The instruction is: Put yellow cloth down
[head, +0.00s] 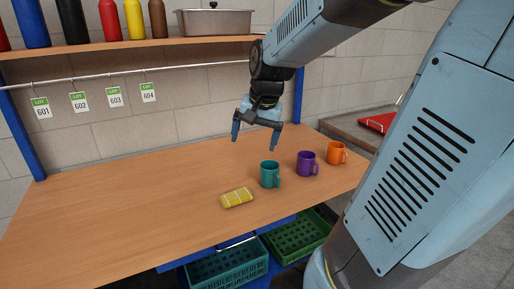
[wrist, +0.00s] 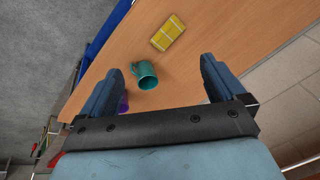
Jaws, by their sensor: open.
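The yellow cloth (head: 237,198) lies folded flat on the wooden table (head: 110,215), near its front edge, to the left of a teal mug (head: 269,174). It also shows in the wrist view (wrist: 168,33), apart from the fingers. My gripper (head: 257,140) is open and empty, raised above the table behind the cloth and the teal mug. In the wrist view my gripper's two fingers (wrist: 159,82) are spread wide with nothing held between them.
A purple mug (head: 306,164) and an orange mug (head: 336,153) stand right of the teal mug. Green crates (head: 228,268) sit below the table's front edge. A shelf (head: 130,45) with bottles and a metal pan (head: 214,22) runs above. The table's left side is clear.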

